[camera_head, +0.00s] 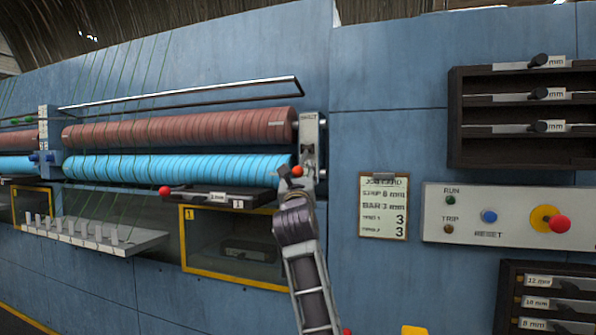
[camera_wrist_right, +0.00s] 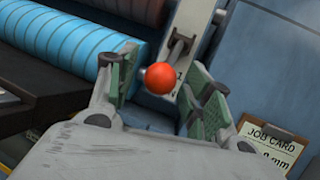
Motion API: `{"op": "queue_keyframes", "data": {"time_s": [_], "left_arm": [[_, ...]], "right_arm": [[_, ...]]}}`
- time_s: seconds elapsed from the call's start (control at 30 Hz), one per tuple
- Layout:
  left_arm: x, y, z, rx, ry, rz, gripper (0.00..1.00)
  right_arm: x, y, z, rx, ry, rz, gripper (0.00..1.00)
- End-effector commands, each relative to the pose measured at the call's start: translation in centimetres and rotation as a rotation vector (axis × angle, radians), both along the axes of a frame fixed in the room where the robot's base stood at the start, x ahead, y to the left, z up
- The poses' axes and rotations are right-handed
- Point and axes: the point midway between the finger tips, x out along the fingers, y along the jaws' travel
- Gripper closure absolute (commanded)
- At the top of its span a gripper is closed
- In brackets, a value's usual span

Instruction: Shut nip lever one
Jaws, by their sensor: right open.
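Nip lever one shows as a red ball knob (camera_head: 297,171) at the right end of the rollers, below the grey end bracket (camera_head: 309,133). In the right wrist view the red knob (camera_wrist_right: 159,78) sits between my fingers, in front of a grey plate marked 1. My right gripper (camera_head: 295,179) is open around the knob, and it also shows in the wrist view (camera_wrist_right: 162,88) with its green pads on either side. Gaps show beside the knob, so the pads look apart from it. My left gripper is not in view.
A pink roller (camera_head: 180,129) lies above a blue roller (camera_head: 175,167). A bar with another red ball (camera_head: 165,190) sticks out below them. A job card (camera_head: 384,206), a control panel (camera_head: 470,215) and dark racks (camera_head: 461,120) are on the right.

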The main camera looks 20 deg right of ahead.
Motion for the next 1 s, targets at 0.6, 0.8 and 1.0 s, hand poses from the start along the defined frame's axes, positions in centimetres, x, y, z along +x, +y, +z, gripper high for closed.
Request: {"op": "queue_keyframes", "data": {"time_s": [0.6, 0.8, 1.0], "left_arm": [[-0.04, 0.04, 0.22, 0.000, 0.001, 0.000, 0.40], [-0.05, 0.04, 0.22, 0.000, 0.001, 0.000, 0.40], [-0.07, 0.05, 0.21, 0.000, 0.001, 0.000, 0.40]], "right_arm": [[0.72, -0.23, 0.24, 0.001, 0.000, 0.000, 0.65], [0.72, -0.23, 0.25, 0.001, 0.000, 0.000, 0.90], [0.71, -0.22, 0.24, 0.001, 0.000, 0.000, 1.00]]}}
